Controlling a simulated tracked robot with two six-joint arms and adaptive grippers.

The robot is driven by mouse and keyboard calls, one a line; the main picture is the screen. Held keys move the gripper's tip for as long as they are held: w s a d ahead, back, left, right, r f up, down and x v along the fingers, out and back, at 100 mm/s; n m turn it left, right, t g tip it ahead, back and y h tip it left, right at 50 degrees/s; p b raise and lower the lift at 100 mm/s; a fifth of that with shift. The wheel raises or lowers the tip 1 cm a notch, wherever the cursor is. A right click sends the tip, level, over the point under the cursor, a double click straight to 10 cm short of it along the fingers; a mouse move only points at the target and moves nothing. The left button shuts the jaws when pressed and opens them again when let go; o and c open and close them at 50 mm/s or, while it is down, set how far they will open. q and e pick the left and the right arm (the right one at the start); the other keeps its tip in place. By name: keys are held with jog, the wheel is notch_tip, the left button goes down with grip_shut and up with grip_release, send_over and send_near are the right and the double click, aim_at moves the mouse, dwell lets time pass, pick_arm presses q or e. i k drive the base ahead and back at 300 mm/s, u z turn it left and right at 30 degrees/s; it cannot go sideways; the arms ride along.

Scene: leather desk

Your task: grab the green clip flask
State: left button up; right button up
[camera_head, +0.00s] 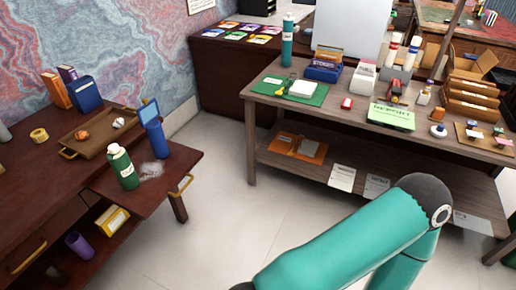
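A green flask (122,167) with a pale cap and a white label stands upright on the right end of the dark wooden desk (100,182) at the left. A taller teal bottle (287,42) stands at the back left corner of the wooden table on the right. I cannot make out a clip on either one. Neither of my grippers is in view; only a teal link of my own arm shows at the lower right, apart from both bottles.
A blue upright object (153,130) stands close behind the green flask, with a whitish patch (150,171) beside it. A wooden tray (72,149) lies to its left. The table (262,92) on the right is crowded. Open floor (215,190) lies between the furniture.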

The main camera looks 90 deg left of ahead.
aim_at(124, 169)
jog(key=z, duration=0.45)
jog(key=i, duration=0.5)
jog(key=u, duration=2.55)
jog(key=i, duration=0.25)
jog(key=u, duration=2.2)
jog(key=k, duration=0.3)
jog(key=u, duration=0.45)
jog(key=i, duration=1.3)
jog(key=z, duration=0.4)
